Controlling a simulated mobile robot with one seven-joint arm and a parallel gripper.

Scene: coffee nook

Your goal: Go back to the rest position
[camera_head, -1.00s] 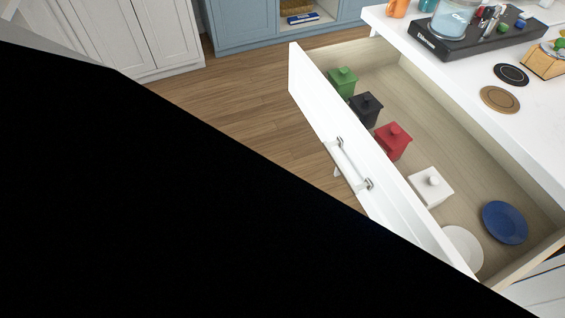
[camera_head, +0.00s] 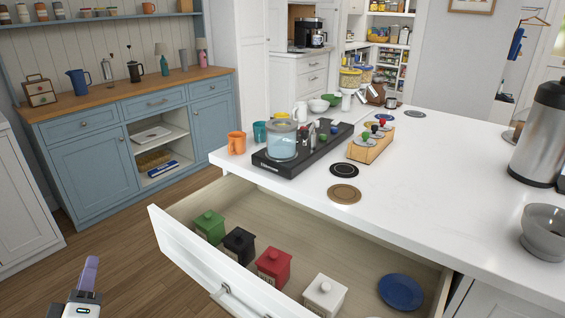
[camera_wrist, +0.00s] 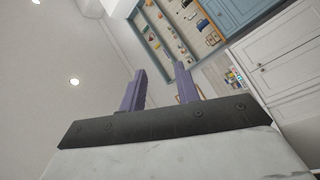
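My gripper (camera_head: 90,273) shows at the lower left of the head view, left of the open drawer and apart from it. In the wrist view its two purple fingers (camera_wrist: 158,88) stand apart with nothing between them, so it is open and empty. The wrist view faces the ceiling, the wall and tilted cabinets. Most of my arm is out of the head view.
The white drawer (camera_head: 195,252) is pulled out, holding green (camera_head: 210,226), black (camera_head: 239,244), red (camera_head: 273,266) and white (camera_head: 324,294) canisters and a blue plate (camera_head: 401,291). The white counter (camera_head: 430,180) is above. Wooden floor (camera_head: 130,240) is clear at left.

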